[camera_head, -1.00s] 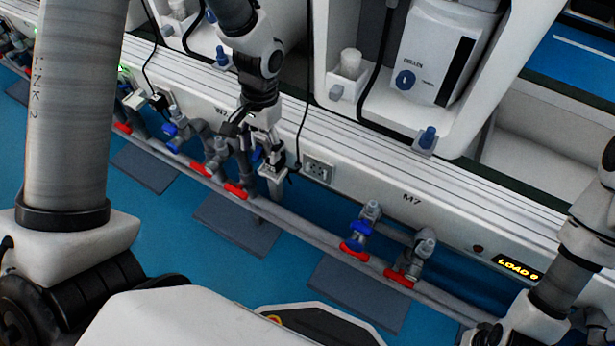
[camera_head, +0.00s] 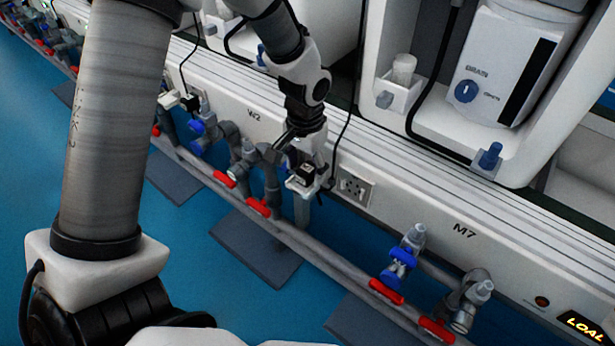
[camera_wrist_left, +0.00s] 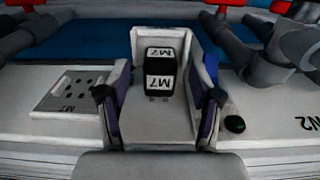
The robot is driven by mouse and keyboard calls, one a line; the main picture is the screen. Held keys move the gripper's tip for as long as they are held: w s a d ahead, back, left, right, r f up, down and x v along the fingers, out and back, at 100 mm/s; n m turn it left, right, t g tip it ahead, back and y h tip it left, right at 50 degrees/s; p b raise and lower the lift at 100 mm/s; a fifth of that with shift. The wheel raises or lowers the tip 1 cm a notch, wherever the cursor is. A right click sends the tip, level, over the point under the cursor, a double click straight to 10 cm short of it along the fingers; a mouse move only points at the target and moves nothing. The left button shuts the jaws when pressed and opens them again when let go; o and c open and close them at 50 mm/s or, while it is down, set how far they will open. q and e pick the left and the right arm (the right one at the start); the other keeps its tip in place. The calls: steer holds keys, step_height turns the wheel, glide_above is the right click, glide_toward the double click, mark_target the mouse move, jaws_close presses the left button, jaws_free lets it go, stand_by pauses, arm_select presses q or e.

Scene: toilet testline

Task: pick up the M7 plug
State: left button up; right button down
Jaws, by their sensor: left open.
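The M7 plug (camera_wrist_left: 159,72) is a small black block with white M7 labels. In the left wrist view it sits in a white open-topped holder (camera_wrist_left: 136,48) on the panel. My left gripper (camera_wrist_left: 160,95) is open, with one finger on each side of the plug and a visible gap to it. In the head view the left gripper (camera_head: 306,180) is low at the panel front, left of the socket, and the dark plug (camera_head: 306,171) shows there. The right gripper is out of view.
A socket (camera_head: 354,188) marked M7 is just right of the gripper; it also shows in the left wrist view (camera_wrist_left: 70,95). Grey pipes with blue and red valves (camera_head: 402,262) run below the panel. A black cable (camera_head: 344,125) hangs close beside the gripper.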

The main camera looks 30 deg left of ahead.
mark_target(306, 169)
arm_select(q)
jaws_close()
steer(key=shift+r, duration=0.1)
step_height(306, 169, up, 10)
steer(key=p, duration=0.5)
